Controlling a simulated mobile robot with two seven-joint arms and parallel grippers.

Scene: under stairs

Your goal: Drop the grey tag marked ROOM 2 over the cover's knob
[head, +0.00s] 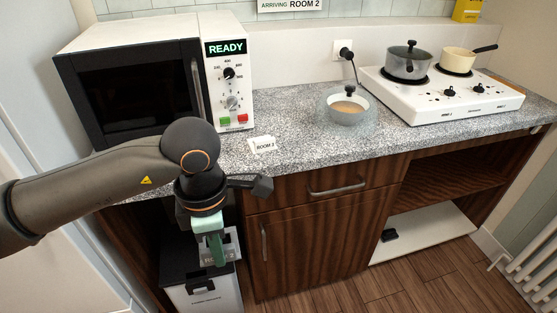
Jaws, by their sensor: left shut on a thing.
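My left gripper (213,247), with green fingers, points down in front of the cabinet, below the counter edge. It is shut on a grey tag (230,248), whose lettering is partly hidden by the fingers and hard to read. The clear cover (370,103) stands on the counter over a bowl with light brown contents. Its dark knob (350,90) sticks up at the top with nothing around it. The held tag is well to the left of the cover and lower. My right gripper is not in view.
A white tag with ROOM lettering (264,145) lies on the counter near its front edge. A microwave (130,85) showing READY stands at left. A hob (440,100) with two pans (408,62) (460,60) stands at right. A white bin (205,292) is below the gripper.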

